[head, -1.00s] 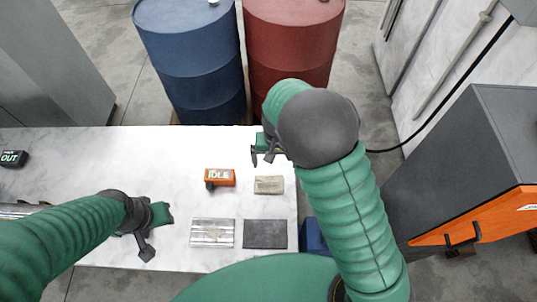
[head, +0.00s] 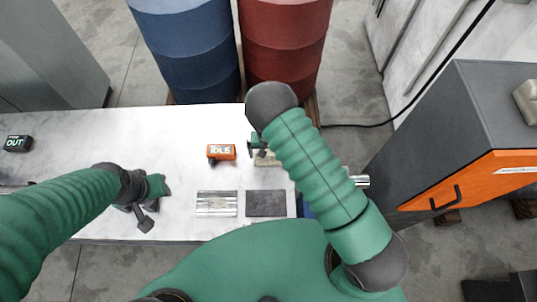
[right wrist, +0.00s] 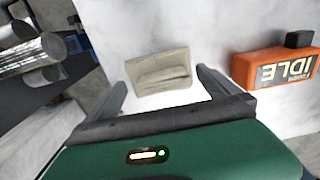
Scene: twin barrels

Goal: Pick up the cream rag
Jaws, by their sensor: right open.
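The cream rag (head: 270,161) lies folded flat on the white table near its right edge. In the head view my right gripper and arm partly cover it. It shows whole in the right wrist view (right wrist: 160,75). My right gripper (head: 260,147) is over the rag, open and empty. In the right wrist view its fingers stand on either side of the rag, and I cannot tell the height above it. My left gripper (head: 146,205) hangs over the table's left part with nothing visible in it; its jaw opening is unclear.
An orange IDLE block (head: 221,152) sits left of the rag. A silver plate (head: 217,203) and a dark plate (head: 266,203) lie nearer me. Blue (head: 190,50) and red (head: 282,45) barrels stand behind the table. A grey and orange cabinet (head: 425,140) stands right.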

